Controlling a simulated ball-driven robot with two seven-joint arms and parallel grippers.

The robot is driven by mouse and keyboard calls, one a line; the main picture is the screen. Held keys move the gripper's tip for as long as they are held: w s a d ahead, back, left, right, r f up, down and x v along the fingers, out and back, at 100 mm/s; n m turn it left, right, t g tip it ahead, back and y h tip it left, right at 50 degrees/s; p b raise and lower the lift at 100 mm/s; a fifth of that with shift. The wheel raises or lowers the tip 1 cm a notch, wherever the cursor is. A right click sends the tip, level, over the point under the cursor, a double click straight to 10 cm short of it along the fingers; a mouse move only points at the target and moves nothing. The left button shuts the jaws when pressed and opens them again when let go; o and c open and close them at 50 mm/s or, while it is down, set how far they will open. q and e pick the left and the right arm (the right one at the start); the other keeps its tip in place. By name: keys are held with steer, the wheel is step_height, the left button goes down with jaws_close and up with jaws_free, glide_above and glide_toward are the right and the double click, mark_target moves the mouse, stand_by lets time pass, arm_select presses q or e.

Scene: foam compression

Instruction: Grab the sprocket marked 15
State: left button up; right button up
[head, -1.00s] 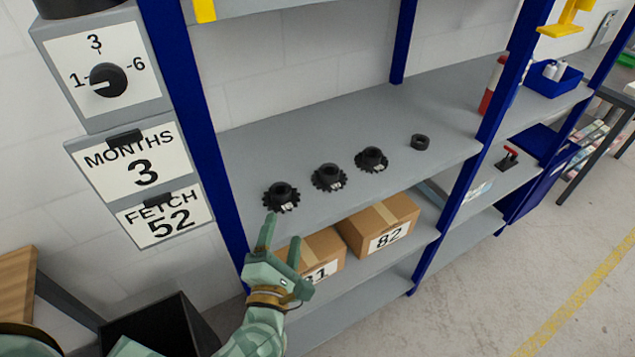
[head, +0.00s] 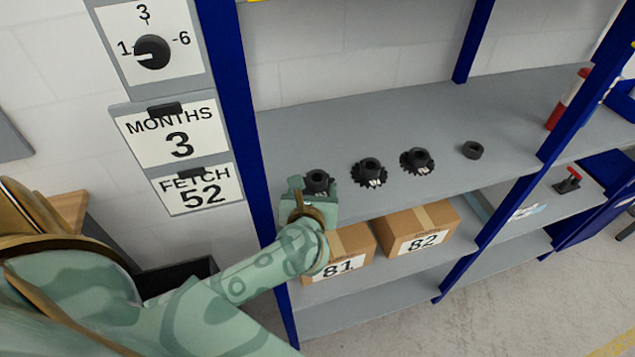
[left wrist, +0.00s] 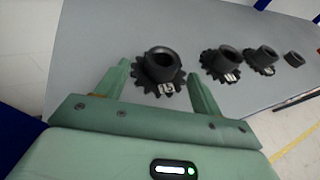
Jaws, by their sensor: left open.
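The sprocket marked 15 (left wrist: 159,72) is black and toothed with a raised round hub, and lies flat on the grey shelf. In the left wrist view it sits between the fingers of my open left gripper (left wrist: 160,88), near their tips; I cannot tell whether they touch it. In the head view its hub (head: 318,181) shows just beyond my left gripper (head: 308,194), which hides the rest. Two similar sprockets lie to its right, a middle one (head: 370,173) and a farther one (head: 416,161); their labels are too small to read. My right gripper is not in view.
A plain black ring (head: 472,150) lies farther right on the shelf (head: 400,115). A blue post (head: 240,140) stands close left of my left arm. Boxes marked 81 (head: 338,268) and 82 (head: 423,241) sit on the shelf below. Signs and a dial hang at left.

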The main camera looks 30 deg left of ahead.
mark_target(318, 174)
arm_select(q)
steer(key=x, duration=0.6)
steer(key=shift+w+d+r+p, duration=0.1)
steer(key=shift+d+r+p, duration=0.1)
steer(key=shift+p, duration=0.1)
steer(key=c, duration=1.3)
